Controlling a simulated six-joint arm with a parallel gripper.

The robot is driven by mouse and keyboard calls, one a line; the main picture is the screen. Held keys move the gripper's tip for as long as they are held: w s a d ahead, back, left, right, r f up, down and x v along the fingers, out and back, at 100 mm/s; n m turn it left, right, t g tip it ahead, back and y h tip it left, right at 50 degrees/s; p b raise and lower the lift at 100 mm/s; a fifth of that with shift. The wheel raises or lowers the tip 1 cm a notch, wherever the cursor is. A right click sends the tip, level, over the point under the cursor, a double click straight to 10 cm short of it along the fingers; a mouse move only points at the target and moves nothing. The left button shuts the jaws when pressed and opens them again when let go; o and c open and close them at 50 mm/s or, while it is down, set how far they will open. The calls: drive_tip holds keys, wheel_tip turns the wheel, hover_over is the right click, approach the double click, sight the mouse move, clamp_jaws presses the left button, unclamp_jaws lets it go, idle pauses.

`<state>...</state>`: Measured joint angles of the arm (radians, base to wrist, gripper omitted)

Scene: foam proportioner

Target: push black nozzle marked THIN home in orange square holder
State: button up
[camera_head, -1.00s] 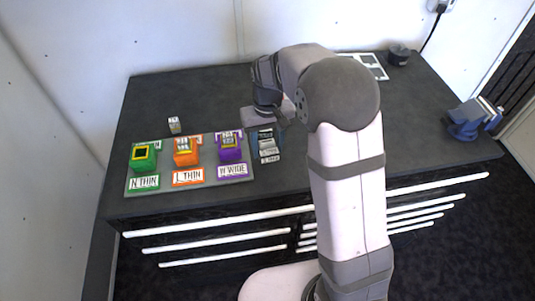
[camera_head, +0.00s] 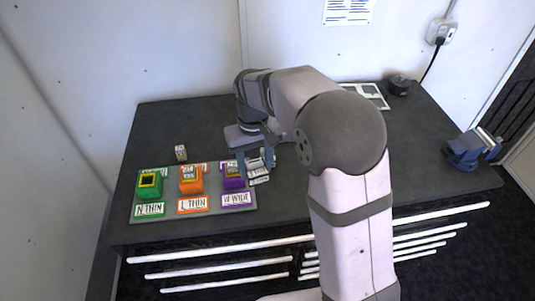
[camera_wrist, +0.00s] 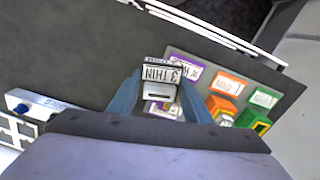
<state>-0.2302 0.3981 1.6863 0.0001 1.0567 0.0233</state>
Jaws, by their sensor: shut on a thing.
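My gripper (camera_wrist: 160,98) is shut on a dark nozzle block (camera_wrist: 160,88) with a white label reading THIN, upside down in the wrist view. The block sits between my two blue fingers. In the head view my gripper (camera_head: 259,161) is just right of the purple holder, apart from the orange one. The orange square holder (camera_head: 191,186) stands in the middle of the grey tray, behind its L THIN plate (camera_head: 193,205); it also shows in the wrist view (camera_wrist: 222,106). The held block's lower end is hidden.
The green holder (camera_head: 149,190) is left of the orange one, the purple holder (camera_head: 233,182) right of it, partly behind the held block in the wrist view. A small loose block (camera_head: 180,152) stands behind the tray (camera_head: 220,213). A blue vise (camera_head: 470,150) is far right.

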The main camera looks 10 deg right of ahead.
drive_tip(key=a+n+p, duration=0.3)
drive_tip(key=a+p, duration=0.8)
drive_tip(key=a, duration=0.3)
drive_tip(key=w+a+r+m, duration=0.1)
drive_tip(key=w, duration=0.1)
drive_tip(key=w+a+r+m, duration=0.1)
drive_tip(key=w+a, duration=0.1)
drive_tip(key=w+a+r, duration=0.1)
drive_tip(key=w+a, duration=0.1)
drive_tip(key=w, duration=0.1)
drive_tip(key=shift+r+m, duration=0.1)
drive_tip(key=shift+m, duration=0.3)
drive_tip(key=shift+w+a+r+m, duration=0.1)
drive_tip(key=shift+a+r+m, duration=0.1)
drive_tip(key=shift+r+m, duration=0.15)
drive_tip(key=shift+d+m, duration=0.1)
drive_tip(key=shift+m, duration=0.85)
